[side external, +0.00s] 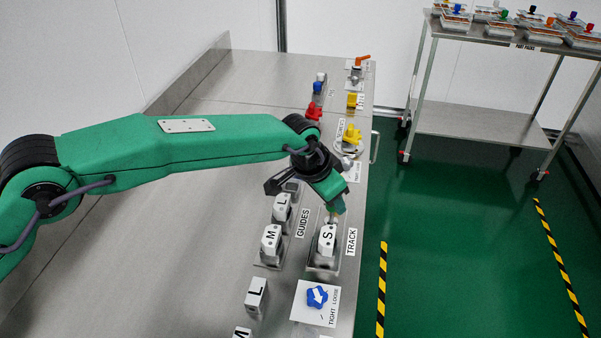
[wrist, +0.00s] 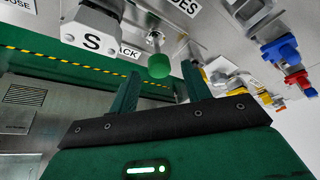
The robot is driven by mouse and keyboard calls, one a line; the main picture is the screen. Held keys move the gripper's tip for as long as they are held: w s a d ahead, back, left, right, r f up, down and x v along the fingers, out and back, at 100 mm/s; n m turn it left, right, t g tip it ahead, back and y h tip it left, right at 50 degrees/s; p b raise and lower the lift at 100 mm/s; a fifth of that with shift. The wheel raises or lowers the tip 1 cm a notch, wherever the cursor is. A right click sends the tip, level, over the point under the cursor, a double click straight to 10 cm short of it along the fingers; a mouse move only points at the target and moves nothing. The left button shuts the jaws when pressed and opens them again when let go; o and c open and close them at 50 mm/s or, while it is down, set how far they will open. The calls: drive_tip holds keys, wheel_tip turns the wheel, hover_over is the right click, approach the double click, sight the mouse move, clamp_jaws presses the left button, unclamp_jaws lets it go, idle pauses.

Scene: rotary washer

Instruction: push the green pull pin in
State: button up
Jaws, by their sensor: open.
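The green pull pin (wrist: 159,65) shows in the wrist view as a round green knob on a pale shaft that reaches up to a metal plate. It is beside the white block marked S (wrist: 93,42). My gripper (wrist: 161,84) is open and empty, with one finger on each side of the knob's line and the knob just beyond the fingertips. I cannot tell whether they touch. In the side view my gripper (side external: 336,208) points down just behind the S block (side external: 327,239) on the track; the pin cannot be made out there.
A blue knob (side external: 317,296) sits on a white plate in front. Yellow, red and blue fittings (side external: 352,134) stand behind. The steel table's left area is clear.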

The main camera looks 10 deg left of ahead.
sight(330, 211)
drive_tip(key=shift+x, duration=0.9)
drive_tip(key=shift+c, duration=0.2)
clamp_jaws()
drive_tip(key=shift+f, duration=1.15)
drive_tip(key=shift+o, duration=0.2)
unclamp_jaws()
drive_tip(key=shift+r, duration=0.1)
drive_tip(key=v, duration=0.7)
drive_tip(key=shift+r, duration=0.3)
